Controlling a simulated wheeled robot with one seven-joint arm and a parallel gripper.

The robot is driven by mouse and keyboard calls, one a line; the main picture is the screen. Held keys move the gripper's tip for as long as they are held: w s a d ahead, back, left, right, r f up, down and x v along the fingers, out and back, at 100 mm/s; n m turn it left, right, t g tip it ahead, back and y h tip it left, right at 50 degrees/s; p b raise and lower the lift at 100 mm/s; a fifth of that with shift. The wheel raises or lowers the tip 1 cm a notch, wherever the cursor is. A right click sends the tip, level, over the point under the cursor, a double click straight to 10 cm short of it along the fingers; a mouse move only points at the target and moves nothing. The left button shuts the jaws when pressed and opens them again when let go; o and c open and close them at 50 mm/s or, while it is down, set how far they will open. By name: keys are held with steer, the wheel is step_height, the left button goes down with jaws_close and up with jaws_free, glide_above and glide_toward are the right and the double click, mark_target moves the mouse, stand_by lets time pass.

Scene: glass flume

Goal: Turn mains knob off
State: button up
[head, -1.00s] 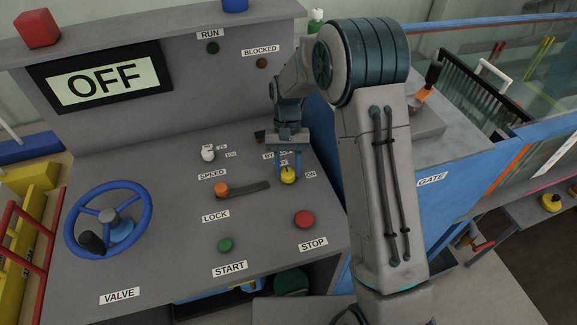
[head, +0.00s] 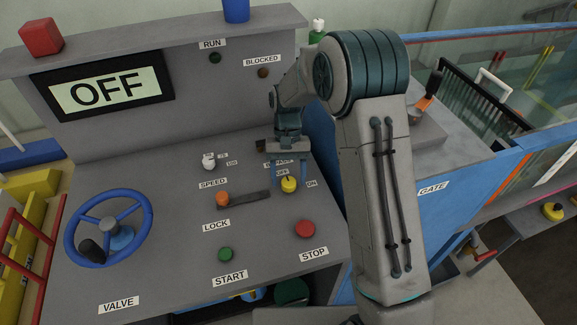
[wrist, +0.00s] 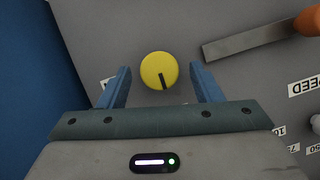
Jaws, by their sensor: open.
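The mains knob (head: 289,184) is round and yellow with a black pointer line, on the sloping grey desk. It also shows in the wrist view (wrist: 159,71), its line pointing down and slightly right there, toward the palm. In the head view the line points up-left at the OFF label (head: 281,172); the ON label (head: 311,184) is right of the knob. My gripper (head: 289,178) is open, its blue fingers on either side of the knob in the wrist view (wrist: 160,76), with gaps on both sides. How high the fingertips are above the desk is unclear.
The screen (head: 106,91) reads OFF. The orange lock handle (head: 222,198) and its bar lie left of the knob; the red stop button (head: 305,229) is in front. The white speed knob (head: 208,161) and blue valve wheel (head: 108,224) are further left.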

steer(key=b+v, duration=0.1)
steer(key=v, duration=1.3)
steer(key=shift+s+f, duration=0.1)
steer(key=s+d+r+t, duration=0.2)
steer(key=s+d+r, duration=0.1)
steer(key=s+d, duration=0.25)
steer(key=s+d+r+t, duration=0.2)
steer(key=s+d+r, duration=0.2)
steer(key=s, duration=0.3)
steer(key=s+d+f+t, duration=0.1)
steer(key=s+d+t, duration=0.1)
steer(key=s, duration=0.4)
steer(key=s+d+f+t, duration=0.1)
steer(key=s+d+f, duration=0.1)
steer(key=s, duration=0.5)
steer(key=shift+d+f+t, duration=0.25)
steer(key=shift+f+t, duration=0.1)
steer(key=shift+t, duration=0.05)
